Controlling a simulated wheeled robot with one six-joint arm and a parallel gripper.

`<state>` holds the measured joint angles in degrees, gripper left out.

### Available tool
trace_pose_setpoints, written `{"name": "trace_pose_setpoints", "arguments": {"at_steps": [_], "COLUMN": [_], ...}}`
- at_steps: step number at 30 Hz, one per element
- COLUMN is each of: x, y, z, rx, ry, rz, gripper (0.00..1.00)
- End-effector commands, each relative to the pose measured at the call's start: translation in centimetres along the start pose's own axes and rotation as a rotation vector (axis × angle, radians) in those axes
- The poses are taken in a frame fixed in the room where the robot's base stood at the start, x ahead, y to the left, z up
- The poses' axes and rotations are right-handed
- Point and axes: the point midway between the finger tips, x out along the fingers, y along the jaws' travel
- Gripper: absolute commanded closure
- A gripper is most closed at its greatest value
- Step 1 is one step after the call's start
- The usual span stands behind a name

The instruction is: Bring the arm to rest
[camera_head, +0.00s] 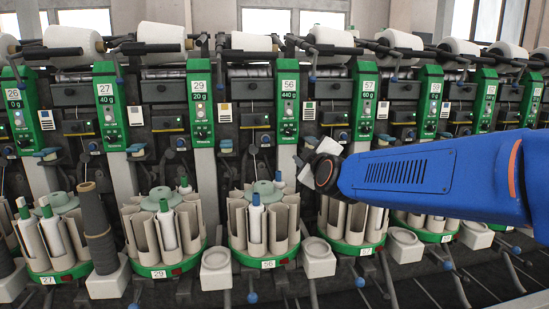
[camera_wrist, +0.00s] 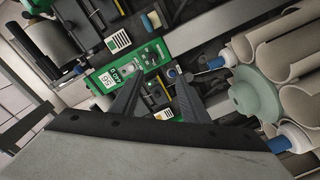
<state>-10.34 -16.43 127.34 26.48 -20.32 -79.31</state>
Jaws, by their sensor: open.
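My blue arm (camera_head: 430,180) reaches in from the right in the head view. Its dark wrist end is in front of the winder between the units marked 56 and 57. My gripper (camera_wrist: 158,82) shows in the wrist view as two dark fingers, spread apart with nothing held between them. Beyond the fingers is the green panel marked 56 (camera_wrist: 128,67), which also shows in the head view (camera_head: 289,105). The fingers appear apart from the machine. In the head view the gripper is mostly hidden by the wrist, so its fingers cannot be made out there.
A bobbin carousel (camera_head: 265,258) stands below panel 56, with another carousel (camera_head: 160,270) to its left. A dark wound cone (camera_head: 97,225) stands at the left. White blocks (camera_head: 318,258) line the front. White yarn cones (camera_head: 250,42) run along the top.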

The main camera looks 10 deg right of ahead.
Motion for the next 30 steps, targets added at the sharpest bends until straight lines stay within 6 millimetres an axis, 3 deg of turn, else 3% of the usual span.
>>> {"name": "trace_pose_setpoints", "arguments": {"at_steps": [8, 14, 18, 24, 30], "x": [-8.6, -17.3, -24.1, -32.4, -36.4], "y": [-6.0, -11.2, -14.5, -17.6, -18.7], "z": [4.3, 9.5, 13.6, 18.4, 20.5], "rx": [0.278, 0.497, 0.641, 0.792, 0.855], "ry": [-0.126, -0.36, -0.58, -0.873, -1.02], "rz": [-0.29, -0.469, -0.536, -0.541, -0.514], "gripper": [0.58, 0.58, 0.58, 0.58, 0.58]}}
